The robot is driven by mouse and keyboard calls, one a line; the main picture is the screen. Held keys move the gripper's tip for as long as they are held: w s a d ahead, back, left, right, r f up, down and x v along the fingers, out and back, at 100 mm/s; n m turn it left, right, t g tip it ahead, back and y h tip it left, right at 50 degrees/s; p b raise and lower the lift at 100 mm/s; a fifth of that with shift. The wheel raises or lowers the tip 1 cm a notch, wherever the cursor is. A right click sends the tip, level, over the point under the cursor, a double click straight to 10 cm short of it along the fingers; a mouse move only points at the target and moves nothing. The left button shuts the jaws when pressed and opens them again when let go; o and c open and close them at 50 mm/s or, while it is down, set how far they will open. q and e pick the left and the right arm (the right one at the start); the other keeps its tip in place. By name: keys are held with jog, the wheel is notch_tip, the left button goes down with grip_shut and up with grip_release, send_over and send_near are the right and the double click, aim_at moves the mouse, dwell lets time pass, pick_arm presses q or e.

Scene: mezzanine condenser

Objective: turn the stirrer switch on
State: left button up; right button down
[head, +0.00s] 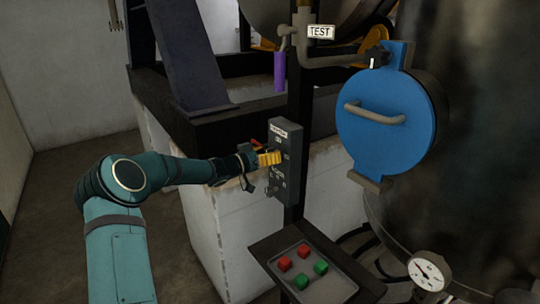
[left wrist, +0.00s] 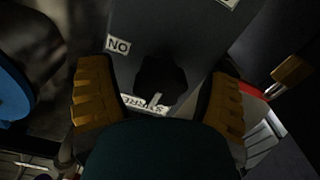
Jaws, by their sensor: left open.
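A dark stirrer switch knob (left wrist: 162,78) sits on a grey control box (head: 289,160). In the left wrist view it has a pale pointer mark at its lower edge. An upside-down ON label (left wrist: 118,45) is at the knob's upper left, and a partly hidden upside-down stirrer label (left wrist: 146,106) is below it. My left gripper (head: 268,158) is at the box's face, hiding the knob in the head view. Its yellow fingers (left wrist: 162,88) are open, one on each side of the knob, with gaps visible. My right gripper is out of view.
A tray (head: 347,286) with red and green cubes is below the box. A blue round hatch (head: 385,125) with a handle is to the right. A purple-handled valve (head: 280,70) hangs above the box near a TEST tag (head: 320,32). A gauge (head: 428,272) is lower right.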

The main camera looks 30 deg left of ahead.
pick_arm(q)
jog(key=c, duration=1.2)
